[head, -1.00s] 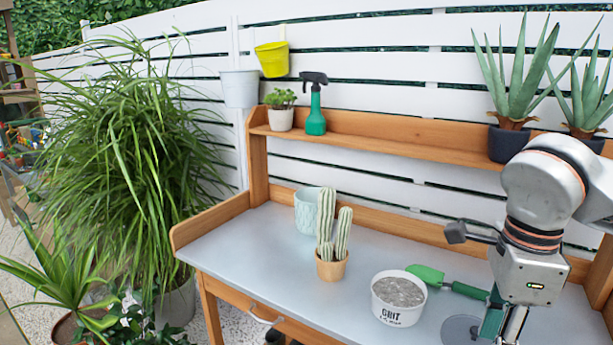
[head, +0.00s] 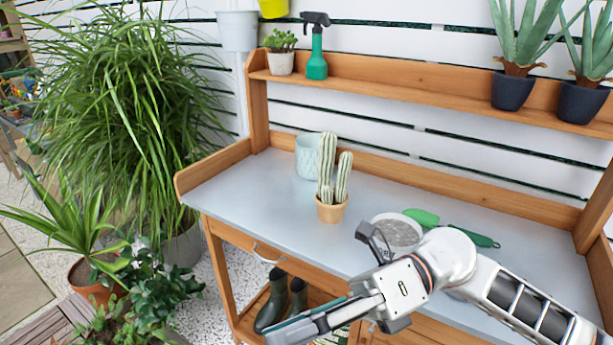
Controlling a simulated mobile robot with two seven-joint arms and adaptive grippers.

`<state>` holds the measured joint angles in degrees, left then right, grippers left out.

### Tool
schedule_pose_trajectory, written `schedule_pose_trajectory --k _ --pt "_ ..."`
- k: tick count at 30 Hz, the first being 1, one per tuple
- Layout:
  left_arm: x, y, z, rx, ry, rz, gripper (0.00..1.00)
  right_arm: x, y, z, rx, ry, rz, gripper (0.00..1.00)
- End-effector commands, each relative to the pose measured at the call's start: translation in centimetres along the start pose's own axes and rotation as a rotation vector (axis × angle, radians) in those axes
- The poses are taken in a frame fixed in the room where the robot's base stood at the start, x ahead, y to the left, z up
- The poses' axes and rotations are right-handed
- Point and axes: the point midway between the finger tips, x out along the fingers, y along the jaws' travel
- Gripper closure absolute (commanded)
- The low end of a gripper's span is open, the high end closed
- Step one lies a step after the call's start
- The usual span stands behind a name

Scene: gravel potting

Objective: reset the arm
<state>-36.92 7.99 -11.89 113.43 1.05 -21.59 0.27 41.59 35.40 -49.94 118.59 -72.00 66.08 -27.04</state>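My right arm comes in from the lower right. Its gripper (head: 312,322) is in front of the potting bench, low and pointing left, and holds nothing that I can see. My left gripper is not in view. A potted cactus (head: 332,190) stands upright on the grey bench top (head: 235,205). The grit tub (head: 396,231) is partly hidden behind my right arm. A green trowel (head: 421,217) lies behind the tub.
A pale green pot (head: 308,156) stands behind the cactus. The wooden shelf (head: 400,85) holds a small plant (head: 280,52), a green spray bottle (head: 317,50) and dark pots with spiky plants (head: 513,90). Dark boots (head: 273,305) stand under the bench. The left bench top is clear.

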Motion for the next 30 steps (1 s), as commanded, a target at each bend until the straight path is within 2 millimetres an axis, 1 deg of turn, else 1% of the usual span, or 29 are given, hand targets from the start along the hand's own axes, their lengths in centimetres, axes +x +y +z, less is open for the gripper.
schedule_pose_trajectory --k 1,3,5,6,8,9,11,12,14,15,17,18,20,21,23,24,26,27,29,30 --pt "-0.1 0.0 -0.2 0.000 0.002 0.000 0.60 0.4 0.3 1.1 0.057 -0.094 0.056 0.68" --pt "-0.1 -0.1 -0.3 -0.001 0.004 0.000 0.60 0.2 0.3 2.9 0.141 -0.232 0.124 0.68" --pt "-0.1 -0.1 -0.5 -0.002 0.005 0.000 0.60 -0.4 0.0 4.4 0.219 -0.353 0.177 0.68" --pt "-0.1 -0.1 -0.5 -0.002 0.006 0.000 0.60 -1.0 -0.5 5.3 0.273 -0.434 0.209 0.68" --pt "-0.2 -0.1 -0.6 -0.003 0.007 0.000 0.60 -2.2 -1.5 6.4 0.362 -0.556 0.254 0.68" --pt "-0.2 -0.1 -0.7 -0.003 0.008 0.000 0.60 -3.2 -2.4 7.0 0.423 -0.639 0.281 0.68" --pt "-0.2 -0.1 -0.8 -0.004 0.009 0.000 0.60 -4.9 -4.0 7.5 0.521 -0.763 0.318 0.68" --pt "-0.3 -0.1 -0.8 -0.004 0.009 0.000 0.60 -6.1 -5.4 7.7 0.587 -0.845 0.339 0.68" --pt "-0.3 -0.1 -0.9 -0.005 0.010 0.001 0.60 -8.0 -7.7 7.3 0.693 -0.969 0.368 0.68" --pt "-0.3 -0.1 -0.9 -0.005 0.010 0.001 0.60 -9.4 -9.4 6.8 0.766 -1.053 0.384 0.68" --pt "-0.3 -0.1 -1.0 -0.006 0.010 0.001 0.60 -11.3 -12.1 5.3 0.879 -1.176 0.402 0.68" --pt "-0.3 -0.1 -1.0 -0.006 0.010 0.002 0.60 -12.6 -14.0 4.1 0.956 -1.258 0.414 0.68" --pt "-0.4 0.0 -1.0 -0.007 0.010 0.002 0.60 -14.3 -16.9 1.5 1.074 -1.379 0.425 0.68" --pt "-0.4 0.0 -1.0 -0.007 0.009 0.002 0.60 -15.3 -18.6 -0.3 1.147 -1.454 0.427 0.68" --pt "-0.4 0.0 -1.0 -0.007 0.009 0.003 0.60 -16.6 -21.0 -3.5 1.256 -1.559 0.430 0.68" --pt "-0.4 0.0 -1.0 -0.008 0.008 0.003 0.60 -17.2 -22.5 -5.8 1.328 -1.625 0.429 0.68" --pt "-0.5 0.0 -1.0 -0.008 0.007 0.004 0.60 -18.0 -24.4 -9.5 1.430 -1.720 0.423 0.68" --pt "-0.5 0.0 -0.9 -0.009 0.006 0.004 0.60 -18.4 -25.6 -12.0 1.497 -1.781 0.420 0.68" --pt "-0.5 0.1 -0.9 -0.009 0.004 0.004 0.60 -18.8 -26.9 -15.9 1.593 -1.866 0.410 0.68" --pt "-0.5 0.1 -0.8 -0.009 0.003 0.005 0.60 -18.8 -27.7 -18.4 1.655 -1.918 0.404 0.68"
